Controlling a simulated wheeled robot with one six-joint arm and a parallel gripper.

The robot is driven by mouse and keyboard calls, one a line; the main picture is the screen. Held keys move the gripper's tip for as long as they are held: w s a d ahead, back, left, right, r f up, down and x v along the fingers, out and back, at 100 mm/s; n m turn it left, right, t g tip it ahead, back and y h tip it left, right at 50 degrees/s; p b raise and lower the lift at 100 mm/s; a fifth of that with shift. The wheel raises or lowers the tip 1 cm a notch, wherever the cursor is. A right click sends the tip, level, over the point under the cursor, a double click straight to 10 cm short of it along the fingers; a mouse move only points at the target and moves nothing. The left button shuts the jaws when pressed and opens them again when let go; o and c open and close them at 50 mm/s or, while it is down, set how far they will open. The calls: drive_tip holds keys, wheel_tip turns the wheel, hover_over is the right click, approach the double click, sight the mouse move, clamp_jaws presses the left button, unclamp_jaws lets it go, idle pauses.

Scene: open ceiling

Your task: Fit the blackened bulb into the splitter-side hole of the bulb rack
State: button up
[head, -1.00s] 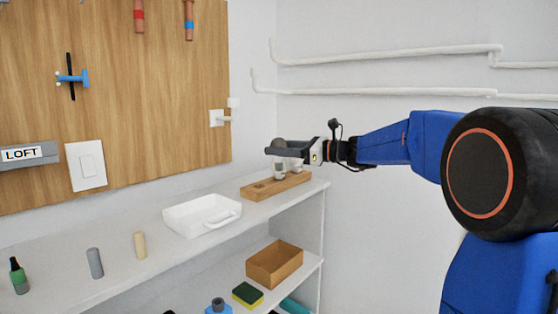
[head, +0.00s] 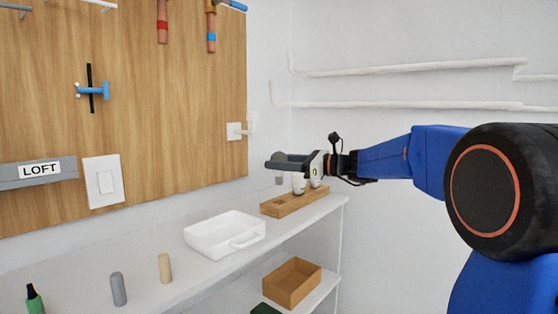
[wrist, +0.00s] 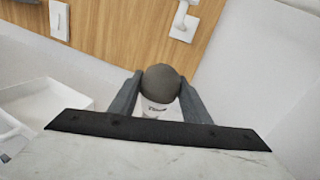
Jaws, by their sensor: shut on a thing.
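The blackened bulb (head: 279,157) has a dark grey globe and is held upright in the air by my gripper (head: 276,165), a little left of and above the bulb rack. In the wrist view the bulb's dark globe (wrist: 160,80) sits between the two grey fingers, with a white printed collar under it. The bulb rack (head: 283,208) is a wooden block on the shelf top. White bulbs (head: 298,184) stand in its right part, partly hidden by my gripper. The rack's left part looks free of bulbs; its holes are too small to make out.
A white tray (head: 205,244) stands left of the rack on the shelf. A grey cylinder (head: 118,289), a tan cylinder (head: 165,268) and a green bottle (head: 35,301) are nearer. A white wall fixture (head: 237,131) is on the wooden panel behind. A wooden box (head: 292,283) is on the lower shelf.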

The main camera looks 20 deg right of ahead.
sight(280, 184)
drive_tip(key=shift+f, duration=2.35)
drive_tip(key=shift+f, duration=1.75)
drive_tip(key=o, duration=1.3)
drive_tip(key=v, duration=1.7)
drive_tip(key=shift+s+d, duration=0.1)
drive_tip(key=shift+d, duration=0.15)
